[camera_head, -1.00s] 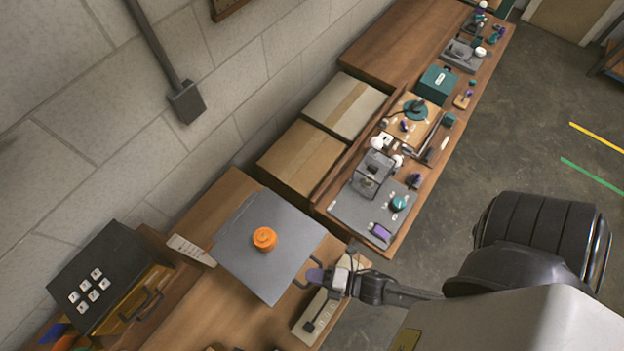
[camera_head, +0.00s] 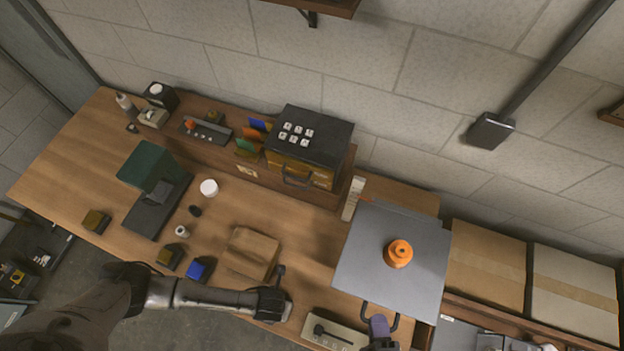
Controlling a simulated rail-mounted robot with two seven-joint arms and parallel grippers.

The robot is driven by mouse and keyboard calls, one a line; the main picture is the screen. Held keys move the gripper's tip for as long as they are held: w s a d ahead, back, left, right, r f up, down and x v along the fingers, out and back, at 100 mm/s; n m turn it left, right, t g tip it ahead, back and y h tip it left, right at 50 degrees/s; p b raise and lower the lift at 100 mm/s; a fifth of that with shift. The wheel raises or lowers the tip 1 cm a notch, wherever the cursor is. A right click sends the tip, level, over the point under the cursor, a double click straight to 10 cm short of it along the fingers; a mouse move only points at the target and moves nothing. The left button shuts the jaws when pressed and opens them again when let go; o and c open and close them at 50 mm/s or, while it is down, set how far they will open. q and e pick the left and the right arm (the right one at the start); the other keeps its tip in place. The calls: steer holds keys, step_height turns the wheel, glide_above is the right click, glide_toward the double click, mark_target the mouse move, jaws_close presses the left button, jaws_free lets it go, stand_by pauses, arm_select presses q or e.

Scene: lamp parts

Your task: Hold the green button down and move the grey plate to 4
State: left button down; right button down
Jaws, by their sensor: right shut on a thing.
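The grey plate (camera_head: 352,270) lies at the right end of the wooden bench, with an orange round knob (camera_head: 398,253) on top. A dark loop handle (camera_head: 365,314) sticks out from its near edge. My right gripper (camera_head: 379,326) is at this handle, shut on it, at the bottom of the view. My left gripper (camera_head: 277,292) is over the near bench edge, beside a brown box; whether its jaws are open is unclear. I cannot make out a green button or the mark 4. A pale strip (camera_head: 353,198) stands by the plate's left edge; its marks are too small to read.
A pale panel with a black lever (camera_head: 334,334) lies between my grippers. A black box with white keys (camera_head: 313,128) stands at the back. The brown box (camera_head: 250,254) and a dark green machine (camera_head: 148,168) stand left. Cardboard boxes (camera_head: 485,262) are right.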

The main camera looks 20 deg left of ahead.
arm_select(q)
steer(key=shift+a+f, duration=0.2)
arm_select(e)
steer(key=shift+f, duration=0.1)
steer(key=c, duration=1.2)
jaws_free()
steer(key=v, duration=1.2)
